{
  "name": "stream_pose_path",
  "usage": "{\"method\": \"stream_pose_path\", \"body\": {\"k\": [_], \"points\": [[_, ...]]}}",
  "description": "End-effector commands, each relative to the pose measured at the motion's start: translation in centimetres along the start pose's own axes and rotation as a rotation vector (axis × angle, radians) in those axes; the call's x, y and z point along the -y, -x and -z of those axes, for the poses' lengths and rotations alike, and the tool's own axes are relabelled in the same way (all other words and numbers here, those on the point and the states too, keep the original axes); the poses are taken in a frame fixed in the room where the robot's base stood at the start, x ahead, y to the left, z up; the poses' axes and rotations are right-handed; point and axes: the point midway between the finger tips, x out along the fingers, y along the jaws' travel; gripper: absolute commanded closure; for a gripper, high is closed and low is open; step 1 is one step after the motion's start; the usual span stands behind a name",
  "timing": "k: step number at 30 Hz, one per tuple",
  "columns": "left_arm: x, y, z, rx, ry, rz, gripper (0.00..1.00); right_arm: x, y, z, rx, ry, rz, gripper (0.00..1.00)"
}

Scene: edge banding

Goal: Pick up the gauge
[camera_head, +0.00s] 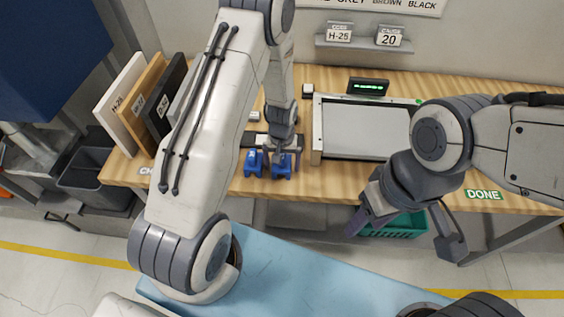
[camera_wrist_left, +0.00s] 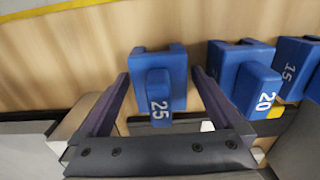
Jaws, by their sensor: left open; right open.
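Blue gauges sit in a row near the bench's front edge. In the left wrist view they are the gauge marked 25 (camera_wrist_left: 157,85), the gauge marked 20 (camera_wrist_left: 243,80) and the gauge marked 15 (camera_wrist_left: 292,66). My left gripper (camera_wrist_left: 158,92) is open, with one finger on each side of the gauge marked 25. I cannot tell whether the fingers touch it. In the head view my left gripper (camera_head: 269,158) is down at the blue gauges (camera_head: 253,163), partly covering them. My right gripper (camera_head: 408,228) is open and empty in front of the bench.
Cards on the back shelf read H-25 (camera_head: 339,33) and 20 (camera_head: 389,38). A framed grey machine bed (camera_head: 365,130) stands right of the gauges. Upright boards (camera_head: 122,104) stand at the bench's left end. A green crate (camera_head: 405,226) lies below the bench, and a DONE label (camera_head: 484,195) is at right.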

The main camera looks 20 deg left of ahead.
Motion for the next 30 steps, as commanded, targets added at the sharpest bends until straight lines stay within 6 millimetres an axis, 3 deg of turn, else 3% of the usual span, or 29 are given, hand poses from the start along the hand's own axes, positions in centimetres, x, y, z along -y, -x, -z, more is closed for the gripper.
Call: {"method": "stream_pose_path", "body": {"k": [5, 12, 23, 30], "points": [[0.0, 0.0, 0.0, -0.001, 0.0, 0.0, 0.0, 0.0, 0.0, 0.0, 0.0, 0.0, 0.0, 0.5], [0.0, 0.0, 0.0, 0.0, 0.0, 0.0, 0.91, 0.0, 0.0, 0.0, 0.0, 0.0, 0.0, 0.5], [0.0, 0.4, 0.1, -0.002, 0.0, -0.001, 0.91, 0.0, -0.3, 0.0, 0.0, 0.0, 0.0, 0.5], [-0.1, 2.9, 0.2, -0.007, 0.0, -0.002, 0.91, -0.1, -1.5, -0.1, 0.0, -0.002, 0.0, 0.5]]}}
